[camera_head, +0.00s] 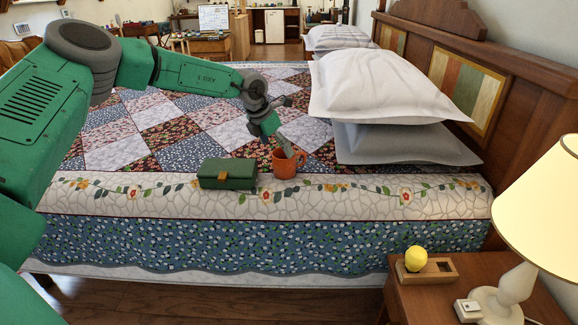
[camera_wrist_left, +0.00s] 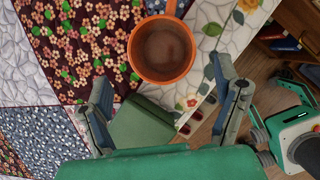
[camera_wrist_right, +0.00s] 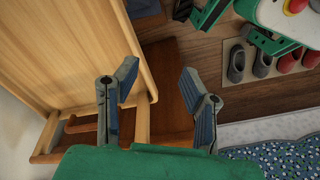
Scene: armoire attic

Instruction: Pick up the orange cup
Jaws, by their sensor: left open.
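The orange cup (camera_head: 286,164) stands upright on the quilted bed, just right of a green box (camera_head: 228,173). In the left wrist view the cup (camera_wrist_left: 161,50) is seen from above, with its handle toward the top edge. My left gripper (camera_head: 286,148) is just above and behind the cup in the head view. In the left wrist view its fingers (camera_wrist_left: 165,95) are spread wide, with the cup ahead of them and the green box (camera_wrist_left: 143,130) between them. My right gripper (camera_wrist_right: 155,85) is open and empty above the floor, outside the head view.
White and grey pillows (camera_head: 380,90) lie right of the cup against the headboard (camera_head: 500,95). A nightstand (camera_head: 425,300) with a lamp (camera_head: 545,220) and a yellow object in a wooden holder stands at lower right. Shoes (camera_wrist_right: 250,62) lie on the floor.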

